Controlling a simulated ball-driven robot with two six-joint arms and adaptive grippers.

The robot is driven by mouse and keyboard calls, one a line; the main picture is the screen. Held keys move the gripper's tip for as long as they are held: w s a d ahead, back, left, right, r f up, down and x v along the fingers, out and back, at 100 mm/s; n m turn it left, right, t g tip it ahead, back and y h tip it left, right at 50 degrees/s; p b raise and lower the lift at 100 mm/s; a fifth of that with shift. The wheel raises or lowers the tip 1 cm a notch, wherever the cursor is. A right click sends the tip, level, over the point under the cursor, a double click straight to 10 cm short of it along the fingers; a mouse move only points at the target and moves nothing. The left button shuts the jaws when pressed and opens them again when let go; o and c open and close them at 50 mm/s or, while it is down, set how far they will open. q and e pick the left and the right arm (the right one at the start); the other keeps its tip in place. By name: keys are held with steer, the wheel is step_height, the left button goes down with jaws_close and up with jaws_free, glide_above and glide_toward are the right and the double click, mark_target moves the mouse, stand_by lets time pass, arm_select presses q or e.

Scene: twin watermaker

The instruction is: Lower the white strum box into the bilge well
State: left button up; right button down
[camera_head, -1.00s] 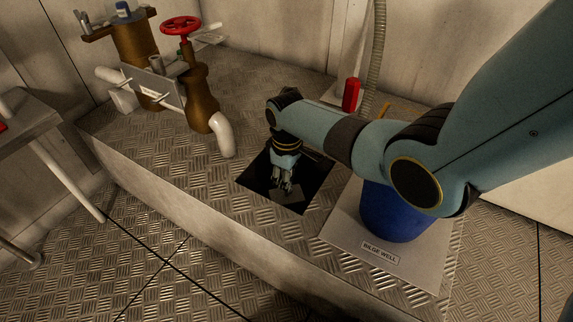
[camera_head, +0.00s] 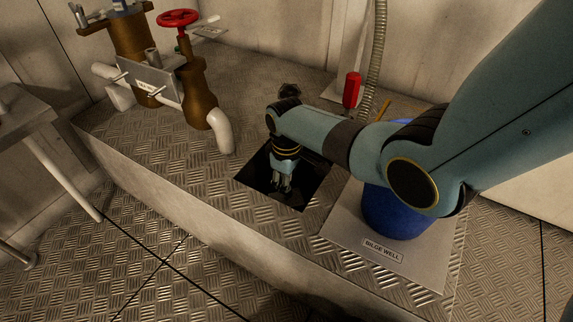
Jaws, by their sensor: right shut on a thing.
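The bilge well (camera_head: 307,187) is a dark square opening in the raised chequer-plate step. My right gripper (camera_head: 282,187) points down inside the opening, with its fingers below the rim. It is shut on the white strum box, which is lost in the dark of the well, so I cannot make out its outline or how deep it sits. My left gripper is out of view.
A lid plate labelled BILGE WELL (camera_head: 382,250) lies right of the opening, with a blue bucket (camera_head: 392,215) on it. A white pipe elbow (camera_head: 221,132) and brown valve (camera_head: 196,92) with red handwheel (camera_head: 178,17) stand left. A red-handled tool (camera_head: 351,90) and grey hose (camera_head: 376,60) are behind.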

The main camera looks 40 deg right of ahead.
steer(key=shift+f+b, duration=0.4)
steer(key=shift+f, duration=0.3)
steer(key=c, duration=1.3)
jaws_free()
steer(key=shift+r, duration=0.1)
step_height(320, 180, up, 12)
steer(key=shift+f, duration=0.1)
